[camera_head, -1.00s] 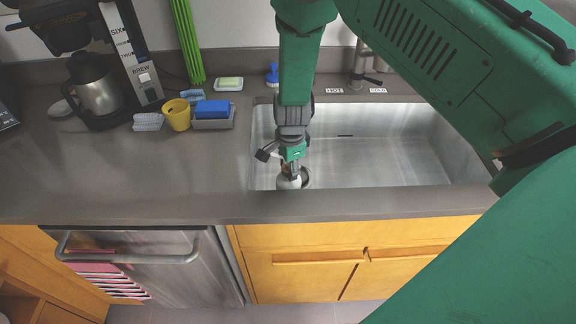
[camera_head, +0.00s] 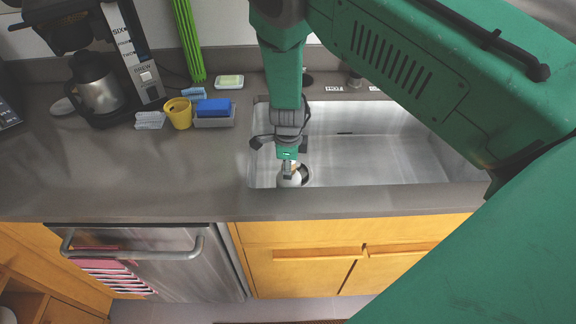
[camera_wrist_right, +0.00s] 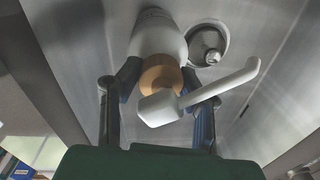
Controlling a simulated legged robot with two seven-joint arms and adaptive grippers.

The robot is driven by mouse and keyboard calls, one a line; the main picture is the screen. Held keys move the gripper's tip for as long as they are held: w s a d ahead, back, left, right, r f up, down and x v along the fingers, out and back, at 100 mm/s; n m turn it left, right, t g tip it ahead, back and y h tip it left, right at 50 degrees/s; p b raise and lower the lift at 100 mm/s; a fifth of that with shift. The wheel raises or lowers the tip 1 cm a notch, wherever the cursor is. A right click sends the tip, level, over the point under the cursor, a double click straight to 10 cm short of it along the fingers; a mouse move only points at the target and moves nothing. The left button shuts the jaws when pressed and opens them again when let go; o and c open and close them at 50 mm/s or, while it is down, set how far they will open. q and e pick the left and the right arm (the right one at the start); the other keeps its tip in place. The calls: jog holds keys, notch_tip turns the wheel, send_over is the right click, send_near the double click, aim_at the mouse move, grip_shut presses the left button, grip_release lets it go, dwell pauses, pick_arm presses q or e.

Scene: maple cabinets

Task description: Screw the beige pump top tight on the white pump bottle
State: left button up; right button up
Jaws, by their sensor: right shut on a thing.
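The white pump bottle (camera_head: 290,181) stands in the sink near its front left, below my right gripper (camera_head: 288,168). In the right wrist view the white bottle body (camera_wrist_right: 158,34) shows beyond the beige pump top (camera_wrist_right: 160,76). The white pump head and its spout (camera_wrist_right: 215,88) point right and up in that picture. My right gripper (camera_wrist_right: 160,80) has one finger on each side of the beige collar and is shut on it. The pump top sits at the bottle's neck; I cannot tell how tight it is. My left gripper is not in view.
The round drain (camera_wrist_right: 208,44) lies beside the bottle on the steel sink floor (camera_head: 385,162). Left of the sink are a blue sponge (camera_head: 213,107) in a grey holder, a yellow cup (camera_head: 178,113) and a coffee maker (camera_head: 100,85). The counter front left (camera_head: 130,180) is clear.

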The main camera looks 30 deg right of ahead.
jog(key=m, duration=0.6)
jog(key=shift+s+a+f, duration=0.1)
jog(key=shift+f, duration=0.05)
jog(key=m, duration=0.3)
jog(key=shift+f+g, duration=0.15)
jog(key=shift+g, duration=0.15)
jog(key=m, duration=0.3)
jog(key=shift+s, duration=0.1)
